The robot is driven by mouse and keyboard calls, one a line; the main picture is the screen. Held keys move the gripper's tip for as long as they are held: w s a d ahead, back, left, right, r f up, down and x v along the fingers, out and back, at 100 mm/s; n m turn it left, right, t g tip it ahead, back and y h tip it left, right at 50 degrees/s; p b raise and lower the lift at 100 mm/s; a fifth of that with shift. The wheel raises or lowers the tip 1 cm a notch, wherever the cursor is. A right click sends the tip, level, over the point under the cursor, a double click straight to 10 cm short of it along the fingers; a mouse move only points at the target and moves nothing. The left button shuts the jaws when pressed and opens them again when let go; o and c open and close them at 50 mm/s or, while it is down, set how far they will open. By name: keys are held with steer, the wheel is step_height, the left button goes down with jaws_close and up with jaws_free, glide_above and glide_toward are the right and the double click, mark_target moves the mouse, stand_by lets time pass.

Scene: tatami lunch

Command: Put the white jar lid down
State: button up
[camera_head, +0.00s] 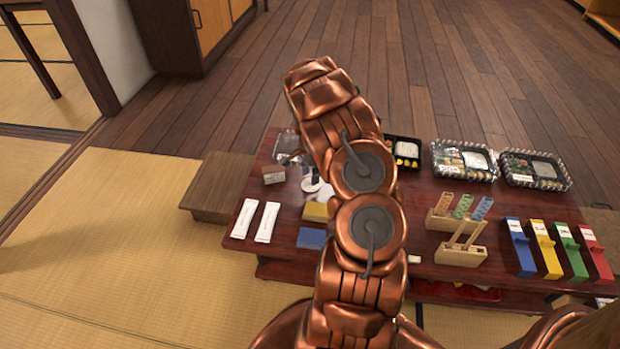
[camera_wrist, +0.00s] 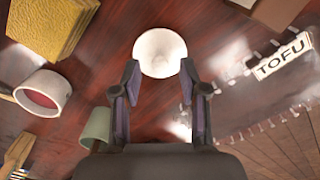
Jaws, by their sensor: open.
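The white jar lid (camera_wrist: 160,50) shows in the wrist view as a round white piece on the dark red table, just beyond my fingertips. My gripper (camera_wrist: 159,76) is open, with one finger on each side of the lid's near edge. I see no finger closed on it. A white jar with a red inside (camera_wrist: 43,93) is to the left in the wrist view. In the head view my arm hides the gripper, and a small white piece (camera_head: 310,184) shows at the arm's left edge; I cannot tell whether it is the lid or the jar.
A green cup (camera_wrist: 97,126) is close to my left finger.

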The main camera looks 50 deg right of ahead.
step_height(320, 180, up, 10)
steer(key=p, duration=0.2)
steer(key=s+a+r+n+g, duration=0.1)
steer(key=s+a+r+n, duration=0.3)
steer(key=a+r, duration=0.65)
steer(key=s+a+r+n+g, duration=0.1)
steer(key=s+a+r+n, duration=0.35)
steer(key=s+a, duration=0.4)
steer(key=s+a+r+n+g, duration=0.1)
steer(key=s+a+r+n, duration=0.35)
steer(key=a, duration=0.75)
steer(key=s+a+n, duration=0.3)
steer(key=s, duration=0.4)
steer(key=s+a+n, duration=0.3)
steer(key=s+n, duration=0.1)
steer(key=s, duration=0.3)
steer(key=shift+s+a+f+g, duration=0.2)
steer(key=shift+s+a+g, duration=0.2)
